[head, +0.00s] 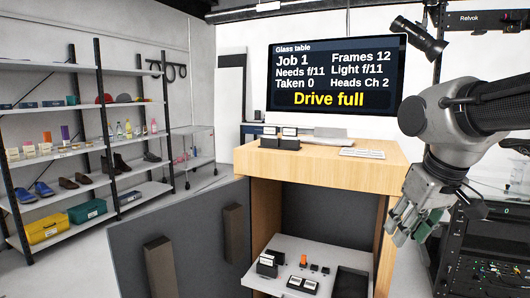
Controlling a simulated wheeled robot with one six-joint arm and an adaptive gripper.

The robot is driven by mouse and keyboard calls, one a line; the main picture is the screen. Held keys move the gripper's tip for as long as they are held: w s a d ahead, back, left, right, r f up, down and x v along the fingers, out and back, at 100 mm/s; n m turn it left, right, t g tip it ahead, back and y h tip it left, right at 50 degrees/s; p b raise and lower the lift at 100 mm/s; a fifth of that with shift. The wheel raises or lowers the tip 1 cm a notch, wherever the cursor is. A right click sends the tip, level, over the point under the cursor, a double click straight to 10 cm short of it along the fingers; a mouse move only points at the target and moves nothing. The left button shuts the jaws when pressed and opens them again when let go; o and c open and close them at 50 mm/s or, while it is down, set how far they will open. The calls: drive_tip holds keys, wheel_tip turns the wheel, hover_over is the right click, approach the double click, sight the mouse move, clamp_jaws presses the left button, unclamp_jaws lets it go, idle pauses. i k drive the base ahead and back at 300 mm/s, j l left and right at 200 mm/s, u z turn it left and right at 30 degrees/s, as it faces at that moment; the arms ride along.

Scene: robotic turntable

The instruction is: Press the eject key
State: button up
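A wooden cabinet (330,165) stands in the middle with its grey doors open. Inside it a white shelf (268,285) carries an orange piece (304,260), small black keys or knobs (325,270) and dark blocks with white tops (267,264). Labels are too small to read, so I cannot tell which is the eject key. The screen (335,80) above reads "Drive full", "Job 1" and "Taken 0". My gripper (408,218) hangs at the right of the cabinet, fingers pointing down, apart from the shelf. A small green patch shows by its fingers; whether they are open is unclear.
The open grey door (180,245) with dark handles spreads to the left. Black blocks (280,138) and a keyboard (362,153) lie on the cabinet top. Shelving with shoes and boxes (85,210) lines the left. A black equipment rack (490,250) stands at the right.

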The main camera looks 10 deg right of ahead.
sight(294, 280)
drive_tip(key=i+j+z, duration=0.15)
drive_tip(key=i, duration=0.4)
drive_tip(key=i+j+z, duration=0.45)
drive_tip(key=j, duration=0.4)
drive_tip(key=k+l, duration=0.25)
drive_tip(key=k+z, duration=0.05)
